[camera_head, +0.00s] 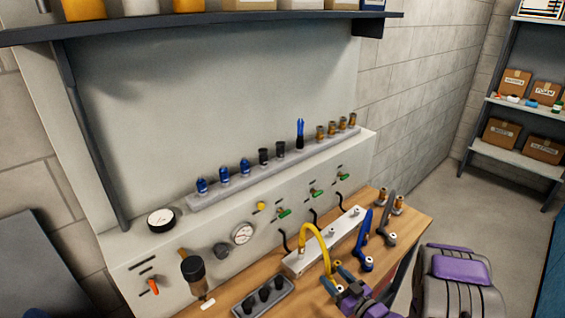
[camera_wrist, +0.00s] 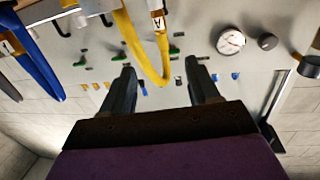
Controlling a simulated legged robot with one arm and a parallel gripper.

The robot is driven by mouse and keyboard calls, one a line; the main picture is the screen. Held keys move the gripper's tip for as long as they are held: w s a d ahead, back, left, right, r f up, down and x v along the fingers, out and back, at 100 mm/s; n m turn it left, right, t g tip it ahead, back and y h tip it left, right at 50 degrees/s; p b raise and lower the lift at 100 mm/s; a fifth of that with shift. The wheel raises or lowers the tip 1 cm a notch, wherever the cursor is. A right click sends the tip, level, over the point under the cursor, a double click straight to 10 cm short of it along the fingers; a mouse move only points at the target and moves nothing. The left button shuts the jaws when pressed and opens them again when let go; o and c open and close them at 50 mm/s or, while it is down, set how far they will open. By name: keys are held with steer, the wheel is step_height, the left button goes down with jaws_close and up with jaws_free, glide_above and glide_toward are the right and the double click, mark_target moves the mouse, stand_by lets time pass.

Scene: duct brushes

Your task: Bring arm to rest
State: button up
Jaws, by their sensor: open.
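My gripper (camera_wrist: 163,78) is open in the wrist view, with its two dark fingers spread apart. In the head view my gripper (camera_head: 345,287) is at the lower right, over the wooden bench beside the yellow hose. The yellow hose (camera_head: 314,234) arches up from a pale manifold block (camera_head: 300,262). In the wrist view, which is upside down, the yellow hose (camera_wrist: 134,40) loops down to between the fingers in the picture. I cannot tell whether it touches them. My purple and grey arm body (camera_head: 450,275) is to the right.
A blue hose (camera_head: 365,240) and a grey hose (camera_head: 387,220) stand right of the yellow one. A grey tray (camera_head: 262,297) with black parts lies at the front. The panel (camera_head: 190,240) carries gauges and green valves. A shelf (camera_head: 200,22) overhangs it. Floor is clear at right.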

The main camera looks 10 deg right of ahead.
steer(key=shift+w+d+n+g+h, duration=0.3)
steer(key=shift+w+n+g, duration=0.1)
steer(key=shift+w+g, duration=0.15)
steer(key=s+d+r+m+g+h, duration=0.3)
steer(key=s+d+r+g+h, duration=0.45)
steer(key=r+h, duration=0.3)
steer(key=s+a+r+m+g+y, duration=0.1)
steer(key=s+a+r+g, duration=0.2)
steer(key=s, duration=0.7)
steer(key=s+a+r+m+g+y, duration=0.1)
steer(key=s+a+r+g, duration=0.2)
steer(key=s+a, duration=0.4)
steer(key=s+a+r+m+g+y, duration=0.1)
steer(key=s+a+r, duration=0.3)
steer(key=s, duration=1)
steer(key=shift+a+r+g, duration=0.2)
steer(key=shift+a+g, duration=0.7)
steer(key=shift+a, duration=0.2)
